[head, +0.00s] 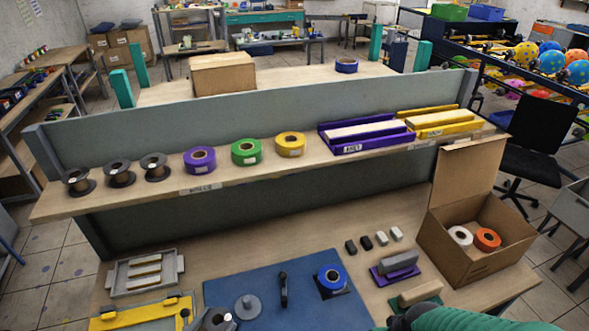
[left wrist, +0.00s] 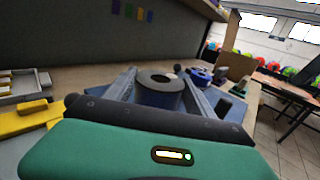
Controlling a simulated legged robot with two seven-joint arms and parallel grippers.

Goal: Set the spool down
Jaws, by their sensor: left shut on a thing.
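In the head view this gripper (head: 212,320) is at the bottom edge, just left of a grey round base with a post (head: 247,306). The spool's underside is hidden, so I cannot tell whether it touches anything. A blue roll (head: 331,278) sits on a dark holder on the blue mat (head: 300,308). Part of my green right arm shows at the bottom right; its fingertips are not visible.
A shelf (head: 245,175) behind the mat holds brown spools (head: 120,175), coloured rolls and purple and yellow trays. A grey tray (head: 145,272) and yellow plate (head: 145,314) lie left. A cardboard box (head: 470,245) and small blocks stand right. A dark upright piece (head: 283,290) stands on the mat.

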